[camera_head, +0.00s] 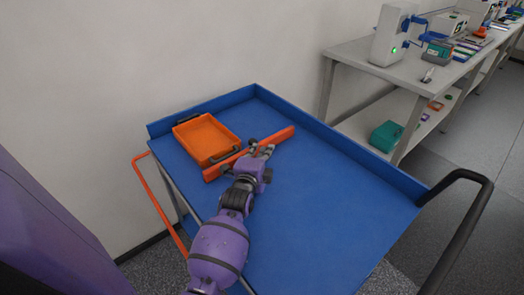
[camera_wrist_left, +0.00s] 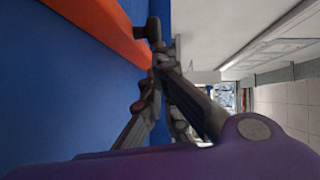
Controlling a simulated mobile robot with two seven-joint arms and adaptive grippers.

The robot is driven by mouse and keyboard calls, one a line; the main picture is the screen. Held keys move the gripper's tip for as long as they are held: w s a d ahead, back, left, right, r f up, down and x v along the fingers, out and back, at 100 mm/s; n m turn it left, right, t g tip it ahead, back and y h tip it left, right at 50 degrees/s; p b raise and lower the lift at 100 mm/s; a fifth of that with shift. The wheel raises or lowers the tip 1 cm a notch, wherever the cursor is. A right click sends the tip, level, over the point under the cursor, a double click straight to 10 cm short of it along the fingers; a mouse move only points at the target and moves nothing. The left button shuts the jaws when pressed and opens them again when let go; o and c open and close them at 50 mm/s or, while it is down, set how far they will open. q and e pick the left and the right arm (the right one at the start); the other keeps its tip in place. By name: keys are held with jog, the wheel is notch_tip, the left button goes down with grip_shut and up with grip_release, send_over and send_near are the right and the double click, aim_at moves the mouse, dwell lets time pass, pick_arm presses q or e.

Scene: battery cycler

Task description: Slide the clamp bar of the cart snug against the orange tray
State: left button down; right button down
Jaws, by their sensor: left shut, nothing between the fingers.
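The orange tray (camera_head: 207,138) lies at the far left of the blue cart top (camera_head: 320,195), with dark handles at two ends. The red-orange clamp bar (camera_head: 282,136) lies diagonally along the tray's near side. It runs close to the tray's near handle (camera_head: 225,155); I cannot tell if they touch. My left gripper (camera_head: 265,151) is shut and empty, at the near side of the bar, right of its middle. In the left wrist view the bar (camera_wrist_left: 105,22) passes close by the fingers (camera_wrist_left: 153,78); contact is unclear. My right gripper is out of view.
The cart has raised blue walls (camera_head: 340,137) at the back and a black push handle (camera_head: 468,215) at the right. An orange rail (camera_head: 160,205) hangs at the left. A workbench (camera_head: 425,75) with instruments stands behind. The cart top's right half is clear.

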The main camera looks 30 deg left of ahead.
pick_arm(q)
jog(key=shift+w+a, duration=0.25)
jog(key=shift+a, duration=0.45)
jog(key=shift+d, duration=0.1)
